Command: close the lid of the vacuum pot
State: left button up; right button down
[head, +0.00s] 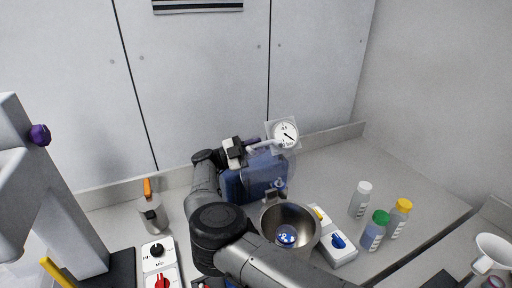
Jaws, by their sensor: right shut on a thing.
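The vacuum pot (309,248) is an open metal bowl with a small blue-labelled item (286,236) inside. Its clear lid (284,167) stands raised at the pot's back, above the hinge, with a round dial gauge (286,133) near its upper edge. My right gripper (243,150) is at the upper left of the lid, beside the gauge. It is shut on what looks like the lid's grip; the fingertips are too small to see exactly. My right arm crosses in front of the pot's left side. My left gripper is not in view.
A blue box-shaped unit (240,186) stands behind the pot. A control box with a blue knob (338,241) is close at the pot's right. Several bottles (360,200) stand farther right. A metal can (152,214) and control boxes (160,252) are at left.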

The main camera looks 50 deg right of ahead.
jog(key=shift+r, duration=0.2)
jog(key=shift+s+a+r+m+p, duration=0.35)
jog(key=shift+s+r+m, duration=0.1)
jog(key=shift+m, duration=0.15)
jog(key=shift+s+a+r+m+y+b, duration=0.1)
jog(key=shift+s+a+r+m+y, duration=0.2)
jog(key=shift+s+a+m+y, duration=0.65)
jog(key=shift+s+a+r+m+y+b, duration=0.1)
jog(key=shift+s+a+r+m, duration=0.25)
jog(key=shift+s+m, duration=1.25)
jog(key=shift+s+a+r+m+y+b, duration=0.15)
jog(key=shift+s+a+m+y, duration=0.6)
jog(key=shift+s, duration=0.75)
jog(key=shift+m, duration=0.3)
jog(key=shift+r, duration=0.1)
jog(key=c, duration=1.3)
grip_release()
jog(key=shift+o, duration=1)
jog(key=shift+h, duration=0.3)
